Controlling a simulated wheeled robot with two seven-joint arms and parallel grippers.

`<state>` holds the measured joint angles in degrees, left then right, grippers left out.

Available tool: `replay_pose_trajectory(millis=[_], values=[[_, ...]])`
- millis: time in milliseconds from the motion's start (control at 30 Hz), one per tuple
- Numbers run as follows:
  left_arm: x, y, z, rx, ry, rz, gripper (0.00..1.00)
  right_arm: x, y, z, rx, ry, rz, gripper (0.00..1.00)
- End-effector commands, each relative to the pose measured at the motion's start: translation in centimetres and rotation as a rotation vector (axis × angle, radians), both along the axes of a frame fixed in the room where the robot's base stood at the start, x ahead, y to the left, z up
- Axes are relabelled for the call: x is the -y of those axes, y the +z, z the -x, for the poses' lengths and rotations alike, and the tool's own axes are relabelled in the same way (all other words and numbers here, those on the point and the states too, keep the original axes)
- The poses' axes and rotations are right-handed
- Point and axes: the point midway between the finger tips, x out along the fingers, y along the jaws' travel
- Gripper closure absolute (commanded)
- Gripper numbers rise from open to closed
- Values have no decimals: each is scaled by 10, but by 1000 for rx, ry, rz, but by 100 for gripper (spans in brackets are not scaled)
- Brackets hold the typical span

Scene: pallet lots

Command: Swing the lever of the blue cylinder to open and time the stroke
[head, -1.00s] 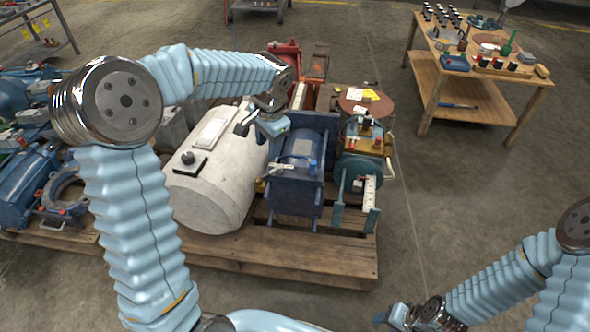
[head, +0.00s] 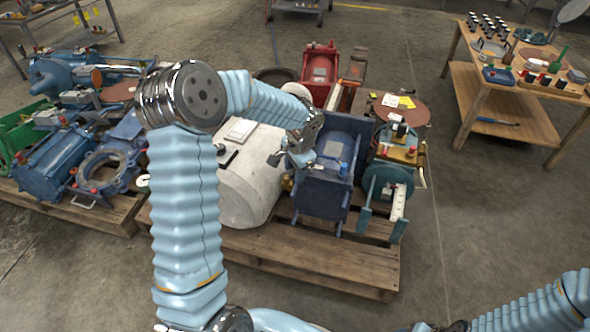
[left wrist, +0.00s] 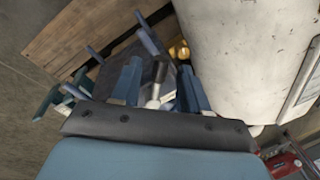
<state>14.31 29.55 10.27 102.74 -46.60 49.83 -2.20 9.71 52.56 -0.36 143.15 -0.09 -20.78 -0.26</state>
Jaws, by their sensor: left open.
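The blue cylinder unit (head: 326,196) stands on the front pallet, between a big white tank and a teal machine. My left gripper (head: 285,166) is over the unit's left side, by the tank. In the left wrist view its two blue fingers (left wrist: 160,88) stand apart. A dark-gripped metal lever (left wrist: 158,74) shows between them; whether either finger touches it I cannot tell. My right gripper (head: 424,327) barely shows at the bottom edge, and its jaws are cut off.
The white tank (head: 247,190) sits close on the left, the teal machine (head: 386,182) close on the right. A red machine (head: 319,72) is behind. Another loaded pallet (head: 110,209) lies to the left. A wooden bench (head: 494,112) stands at right, with clear floor before it.

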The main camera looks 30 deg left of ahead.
Motion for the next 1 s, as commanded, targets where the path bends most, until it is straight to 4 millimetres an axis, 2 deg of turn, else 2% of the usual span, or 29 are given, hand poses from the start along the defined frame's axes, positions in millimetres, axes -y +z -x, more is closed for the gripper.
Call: replay_pose_trajectory(millis=[167, 200, 467, 1000], values=[[0, 0, 0, 0, 0, 0, 56, 0, 0, 0, 0, 0, 0, 50], [0, 0, 0, 0, 0, 0, 59, 0, 0, 0, 0, 0, 0, 50], [0, 0, 0, 0, 0, 0, 99, 0, 0, 0, 0, 0, 0, 50], [2, -1, 1, 0, 36, 1, 100, 0, -4, 0, 0, 0, -1, 50]])
